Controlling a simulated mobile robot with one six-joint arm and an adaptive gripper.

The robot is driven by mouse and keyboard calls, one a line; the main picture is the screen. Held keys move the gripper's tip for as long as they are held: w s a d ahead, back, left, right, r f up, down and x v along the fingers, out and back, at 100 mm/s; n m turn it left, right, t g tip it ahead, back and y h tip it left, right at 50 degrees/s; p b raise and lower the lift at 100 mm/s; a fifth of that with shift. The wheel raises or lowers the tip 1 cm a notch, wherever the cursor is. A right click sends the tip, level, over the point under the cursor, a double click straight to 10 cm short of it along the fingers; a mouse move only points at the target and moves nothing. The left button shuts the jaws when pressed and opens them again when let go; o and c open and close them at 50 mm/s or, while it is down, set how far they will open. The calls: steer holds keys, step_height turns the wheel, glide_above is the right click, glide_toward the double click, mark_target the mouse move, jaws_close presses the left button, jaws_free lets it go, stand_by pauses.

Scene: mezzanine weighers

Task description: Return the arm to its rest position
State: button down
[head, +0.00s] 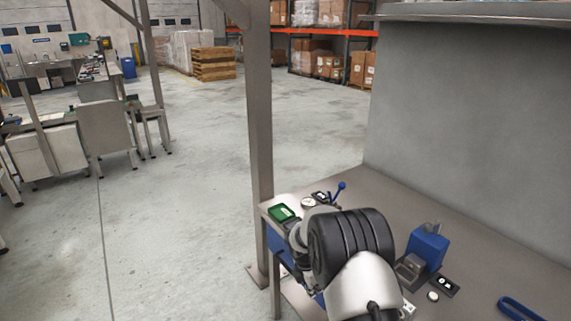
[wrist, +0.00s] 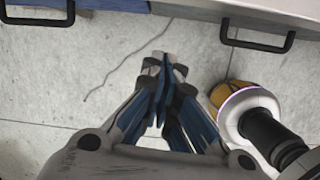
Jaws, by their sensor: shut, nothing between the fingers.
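My gripper (wrist: 163,75) is in the middle of the wrist view, its fingertips together and nothing between them. It hangs over the bare floor, just off the front of a bench with black drawer handles (wrist: 258,40). In the head view my arm reaches over the left end of the grey bench (head: 480,240). My arm's dark ribbed joint hides the gripper there.
On the bench stand a green-screened device (head: 282,212), a round dial (head: 308,203), a blue lever (head: 337,190), a blue machine (head: 428,246) and a blue loop (head: 520,308). A steel post (head: 259,120) rises by the bench's left end. Open floor (head: 190,220) lies left.

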steer(key=s+d+r+m, duration=0.1)
steer(key=s+r+m, duration=0.3)
steer(key=r, duration=0.5)
steer(key=s+d+r+m+t, duration=0.1)
steer(key=s+r+m, duration=0.2)
steer(key=s+r, duration=0.35)
steer(key=s+d+r+m, duration=0.2)
steer(key=s+r+m, duration=0.15)
steer(key=r, duration=0.65)
steer(key=s+r+m+t+y, duration=0.1)
steer(key=s+m, duration=0.5)
steer(key=s, duration=0.6)
steer(key=s+r+m+t+y, duration=0.1)
steer(key=s+r+m, duration=0.3)
steer(key=s+m, duration=0.3)
steer(key=s, duration=0.5)
steer(key=shift+s+d+r, duration=0.15)
steer(key=shift+s+r, duration=0.05)
steer(key=shift+r, duration=0.05)
